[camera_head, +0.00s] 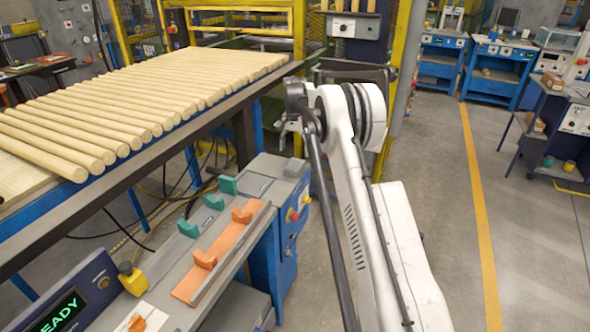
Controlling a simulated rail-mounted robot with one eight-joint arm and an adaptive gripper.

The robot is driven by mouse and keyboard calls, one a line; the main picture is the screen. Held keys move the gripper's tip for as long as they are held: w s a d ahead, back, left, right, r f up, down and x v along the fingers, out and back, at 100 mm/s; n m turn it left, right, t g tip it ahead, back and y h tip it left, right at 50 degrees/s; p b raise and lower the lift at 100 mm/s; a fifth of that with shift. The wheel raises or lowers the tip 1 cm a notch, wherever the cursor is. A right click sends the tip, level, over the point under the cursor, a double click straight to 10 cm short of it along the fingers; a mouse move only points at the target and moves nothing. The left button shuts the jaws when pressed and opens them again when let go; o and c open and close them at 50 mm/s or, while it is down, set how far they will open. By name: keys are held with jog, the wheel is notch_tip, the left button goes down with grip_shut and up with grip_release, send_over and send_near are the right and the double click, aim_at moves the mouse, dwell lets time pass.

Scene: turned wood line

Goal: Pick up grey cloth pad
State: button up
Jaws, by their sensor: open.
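My white arm rises from the bottom right to a dark-ringed joint near the upper middle. My gripper cannot be picked out beyond that joint, so its place relative to the pad does not show.
A grey-topped bench (257,188) carries green blocks (188,228) and an orange plate (196,272) with orange rests. Wooden rods (120,112) cover a rack at left. The floor at right (440,200) is clear.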

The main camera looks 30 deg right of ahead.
aim_at(295, 165)
jog(key=shift+w+d+f, duration=0.1)
jog(key=shift+f, duration=2.05)
jog(key=shift+w+d+f, duration=0.1)
jog(key=shift+f, duration=2.05)
jog(key=c, duration=1.2)
